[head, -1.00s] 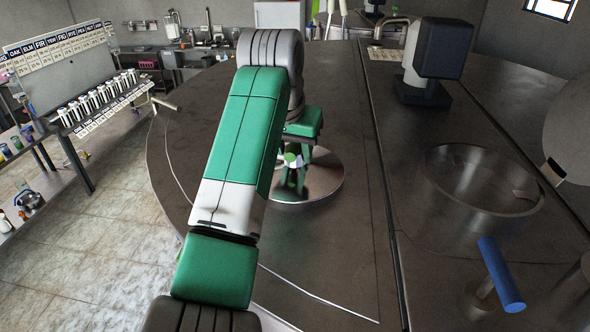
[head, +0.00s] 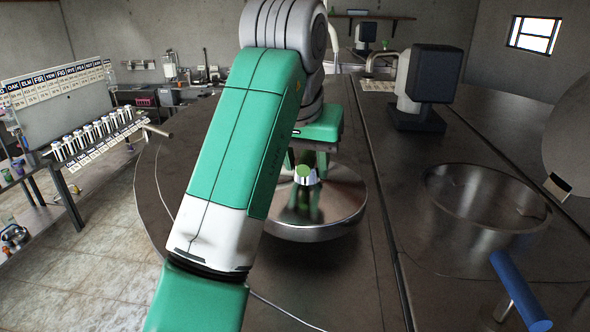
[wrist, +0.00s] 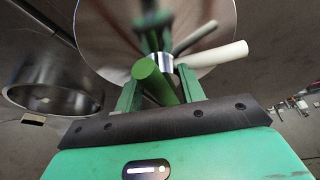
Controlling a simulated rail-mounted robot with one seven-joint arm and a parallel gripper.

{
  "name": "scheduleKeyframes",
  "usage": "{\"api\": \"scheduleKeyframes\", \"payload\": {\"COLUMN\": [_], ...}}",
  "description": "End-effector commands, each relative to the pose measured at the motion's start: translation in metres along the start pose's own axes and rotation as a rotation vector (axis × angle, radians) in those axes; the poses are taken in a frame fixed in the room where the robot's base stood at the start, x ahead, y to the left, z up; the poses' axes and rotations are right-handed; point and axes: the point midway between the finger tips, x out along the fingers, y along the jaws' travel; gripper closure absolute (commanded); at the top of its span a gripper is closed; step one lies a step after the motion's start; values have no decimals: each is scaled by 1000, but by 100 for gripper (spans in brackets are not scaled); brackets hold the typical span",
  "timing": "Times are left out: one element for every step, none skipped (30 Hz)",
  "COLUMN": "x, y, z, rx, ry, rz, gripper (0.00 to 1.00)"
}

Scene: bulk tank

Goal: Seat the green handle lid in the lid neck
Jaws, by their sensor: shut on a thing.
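The green handle lid (head: 345,212) is a round, shiny steel disc with a short green-ended handle (head: 306,173) at its centre. My gripper (head: 306,165) is shut on this handle, and the disc hangs roughly level above the tank top. In the wrist view the green handle (wrist: 154,78) sits between my fingers, with the disc (wrist: 100,45) beyond. The lid neck (head: 440,205) is an open steel ring to the right of the lid, apart from it. It also shows at the left of the wrist view (wrist: 62,108). My arm hides part of the lid's left side.
A blue-handled bar (head: 520,290) stands in front of the neck. A dark boxy device (head: 432,75) stands behind it, and a pale round panel (head: 572,130) rises at the right. The steel tank top (head: 395,180) between lid and neck is clear. A vial rack (head: 95,140) is far left.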

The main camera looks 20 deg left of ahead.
Motion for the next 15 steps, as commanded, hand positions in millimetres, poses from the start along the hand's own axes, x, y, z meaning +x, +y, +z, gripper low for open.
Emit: {"api": "scheduleKeyframes", "payload": {"x": [0,0,1,-2,-5,-8,-12,-15,-18,-19,-22,-24,-25,-27,-28], "y": [2,5,9,16,23,30,36,40,46,51,54,59,61,64,66], "z": [5,8,12,17,22,29,32,36,41,45,47,50,52,53,55], "rx": [2,3,4,5,6,6,6,5,4,5,4,4,3,3,4], "ry": [0,-4,-13,-9,-7,-10,-9,-8,-10,-13,-12,-11,-11,-11,-12], "rz": [-7,-7,-6,-5,-4,-4,-5,-5,-4,-4,-2,-1,-1,0,0], "gripper": [100,100,100,100,100,100,100,100,100,100,100,100,100,100,100]}}
